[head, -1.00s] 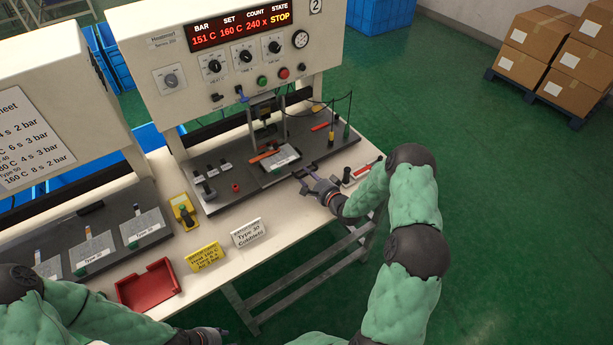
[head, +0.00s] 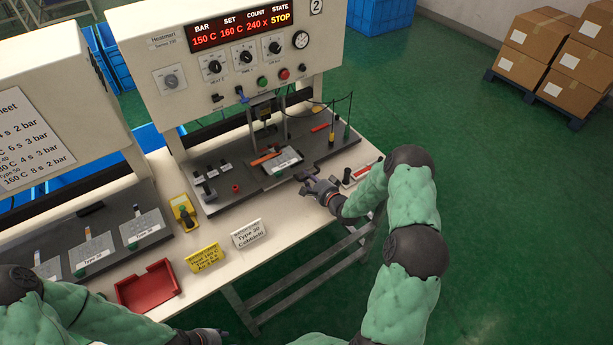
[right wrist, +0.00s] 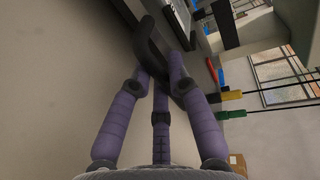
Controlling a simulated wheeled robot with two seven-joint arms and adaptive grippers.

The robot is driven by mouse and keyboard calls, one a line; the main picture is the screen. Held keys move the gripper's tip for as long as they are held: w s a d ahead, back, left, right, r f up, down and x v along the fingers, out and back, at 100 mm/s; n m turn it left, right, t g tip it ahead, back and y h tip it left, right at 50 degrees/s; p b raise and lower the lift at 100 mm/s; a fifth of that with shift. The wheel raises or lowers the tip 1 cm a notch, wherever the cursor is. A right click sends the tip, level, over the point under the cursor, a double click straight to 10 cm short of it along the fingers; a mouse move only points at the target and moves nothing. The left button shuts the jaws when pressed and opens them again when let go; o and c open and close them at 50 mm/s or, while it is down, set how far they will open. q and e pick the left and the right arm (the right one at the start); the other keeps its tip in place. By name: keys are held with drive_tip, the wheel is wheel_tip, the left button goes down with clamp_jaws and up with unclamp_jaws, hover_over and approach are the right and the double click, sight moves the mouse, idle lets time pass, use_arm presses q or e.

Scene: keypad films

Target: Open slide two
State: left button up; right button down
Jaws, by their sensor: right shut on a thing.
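Slide two is the dark plate (head: 268,182) under the press head of the machine marked 2. A pale film piece with a white label (head: 284,161) lies on it, and an orange-red strip lies beside the film. The slide's front is near the base's front edge. My right gripper (head: 307,181) is at this front edge, shut on a dark bar-like handle (right wrist: 150,45), which runs between its purple fingers in the right wrist view. My left gripper (head: 212,335) is low in the head view, away from the slide; its fingers are mostly cut off.
A second station with films (head: 95,245) is at left. A red tray (head: 148,287), a yellow card (head: 204,258), a white Type 30 card (head: 248,233) and a yellow device (head: 184,212) stand on the table. Upright probes with cables (head: 345,135) stand right of the slide.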

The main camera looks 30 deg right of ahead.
drive_tip(key=v, duration=0.2)
drive_tip(key=f+v, duration=0.1)
drive_tip(key=v, duration=0.5)
drive_tip(key=shift+s+f+p, duration=0.35)
drive_tip(key=shift+s, duration=0.05)
drive_tip(key=shift+w, duration=0.1)
drive_tip(key=c, duration=1.1)
unclamp_jaws()
drive_tip(key=shift+c, duration=0.2)
drive_tip(key=a+v, duration=0.1)
drive_tip(key=v, duration=1)
drive_tip(key=shift+s+d+r, duration=0.2)
drive_tip(key=shift+s+d, duration=0.25)
drive_tip(key=shift+s+f, duration=0.1)
